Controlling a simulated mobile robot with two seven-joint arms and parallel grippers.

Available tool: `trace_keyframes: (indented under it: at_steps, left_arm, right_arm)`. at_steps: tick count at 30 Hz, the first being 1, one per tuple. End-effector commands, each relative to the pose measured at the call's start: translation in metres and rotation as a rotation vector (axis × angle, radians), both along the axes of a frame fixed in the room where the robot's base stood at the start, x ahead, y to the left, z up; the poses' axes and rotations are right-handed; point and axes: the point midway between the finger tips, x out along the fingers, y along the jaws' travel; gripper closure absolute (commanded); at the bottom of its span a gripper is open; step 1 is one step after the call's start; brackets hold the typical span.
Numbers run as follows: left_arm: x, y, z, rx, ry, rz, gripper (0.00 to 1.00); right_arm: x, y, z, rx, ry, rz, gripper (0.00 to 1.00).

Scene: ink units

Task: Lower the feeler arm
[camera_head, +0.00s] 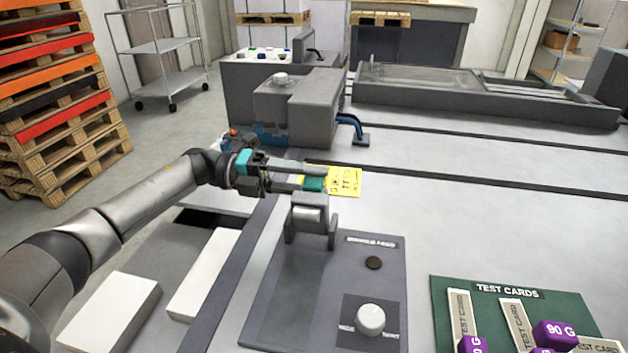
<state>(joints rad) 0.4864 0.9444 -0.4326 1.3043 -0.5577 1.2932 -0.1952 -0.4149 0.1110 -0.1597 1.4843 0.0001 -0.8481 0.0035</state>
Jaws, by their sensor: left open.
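A grey bracket with a light block or roller between its cheeks (310,222) stands at the back of a dark grey panel (290,290). I cannot tell for sure which part is the feeler arm. My left gripper (325,178) reaches in from the left, just above and behind this bracket. Its two long fingers are apart, and a teal piece shows at the lower one. A yellow tag with dark print (346,181) shows right at the fingertips. Whether the fingers touch anything is unclear. My right gripper is out of view.
The panel carries a white knob (370,319) and a dark button (374,263). A green TEST CARDS mat (450,289) with purple weights (555,334) lies front right. A grey machine with a blue handle (350,124) stands behind. The pale surface right of the gripper is clear.

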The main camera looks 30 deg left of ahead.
Motion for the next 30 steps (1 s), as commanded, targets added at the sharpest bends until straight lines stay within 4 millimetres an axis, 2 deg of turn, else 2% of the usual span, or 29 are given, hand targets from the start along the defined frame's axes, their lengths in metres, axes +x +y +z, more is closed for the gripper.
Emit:
trace_keyframes:
  at_steps: [3,11,23,24,30]
  left_arm:
    - [0.0013,-0.0057,0.0003,-0.001,0.000,0.000,0.53]
    - [0.0017,-0.0064,0.0004,-0.001,0.000,0.000,0.53]
    - [0.0016,-0.0060,0.0004,-0.001,0.000,0.000,0.97]
    - [0.0016,-0.0060,0.0004,-0.001,0.000,0.000,1.00]
    - [0.0016,-0.0059,0.0004,0.000,0.000,0.000,1.00]
  right_arm:
    - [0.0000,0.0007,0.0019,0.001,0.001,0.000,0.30]
    - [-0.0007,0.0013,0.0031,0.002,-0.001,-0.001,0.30]
    - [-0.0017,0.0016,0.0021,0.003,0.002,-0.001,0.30]
    - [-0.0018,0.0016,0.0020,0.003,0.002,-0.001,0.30]
    - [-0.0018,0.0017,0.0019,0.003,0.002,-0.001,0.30]
